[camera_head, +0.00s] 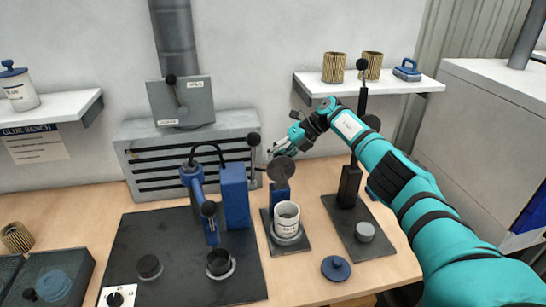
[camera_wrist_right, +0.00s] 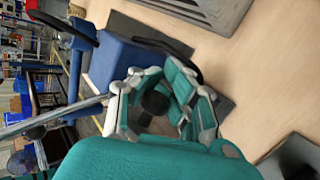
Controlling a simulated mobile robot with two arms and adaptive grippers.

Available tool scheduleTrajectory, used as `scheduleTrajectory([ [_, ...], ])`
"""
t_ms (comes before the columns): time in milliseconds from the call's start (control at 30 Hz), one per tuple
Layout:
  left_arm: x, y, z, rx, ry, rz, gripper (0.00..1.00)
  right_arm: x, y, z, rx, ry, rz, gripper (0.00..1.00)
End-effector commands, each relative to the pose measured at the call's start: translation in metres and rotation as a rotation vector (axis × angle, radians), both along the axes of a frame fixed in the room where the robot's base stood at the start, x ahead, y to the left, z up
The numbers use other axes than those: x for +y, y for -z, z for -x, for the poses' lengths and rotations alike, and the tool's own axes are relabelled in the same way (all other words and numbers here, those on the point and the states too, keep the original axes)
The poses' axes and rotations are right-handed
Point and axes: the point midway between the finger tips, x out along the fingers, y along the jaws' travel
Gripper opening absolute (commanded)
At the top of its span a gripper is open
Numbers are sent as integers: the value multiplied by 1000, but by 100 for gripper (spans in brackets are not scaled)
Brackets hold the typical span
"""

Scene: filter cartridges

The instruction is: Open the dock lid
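The dock appears to be the stand with a dark base (camera_head: 300,243), a blue post (camera_head: 280,197) and a white cup (camera_head: 287,218). A round grey disc, probably its lid (camera_head: 281,169), stands steeply tilted at the top of the post, above and behind the cup. My right gripper (camera_head: 284,147) is just above the disc. In the right wrist view its fingers (camera_wrist_right: 158,98) are spread, with a dark knob (camera_wrist_right: 155,101) between them; I cannot tell whether they touch it. My left gripper is out of view.
Left of the stand are a blue block (camera_head: 235,196) and a black-knobbed lever (camera_head: 253,140). A taller post (camera_head: 349,187) stands to the right. A blue lid with a knob (camera_head: 336,268) lies in front. Bare tabletop shows around the bases.

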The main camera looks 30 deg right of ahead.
Motion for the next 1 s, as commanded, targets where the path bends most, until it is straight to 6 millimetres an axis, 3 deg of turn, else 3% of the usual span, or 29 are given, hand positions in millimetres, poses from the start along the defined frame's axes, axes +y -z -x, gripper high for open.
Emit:
scheduleTrajectory([
  [33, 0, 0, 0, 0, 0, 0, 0, -9, -3, 0, -3, 15, 5, 0],
  [400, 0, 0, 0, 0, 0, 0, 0, -9, -3, 0, -2, 15, 4, 0],
  [733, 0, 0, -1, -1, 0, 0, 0, -7, 0, 1, 1, 11, 4, 45],
  [1000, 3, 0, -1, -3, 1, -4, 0, -5, 0, 1, 1, 6, 3, 48],
])
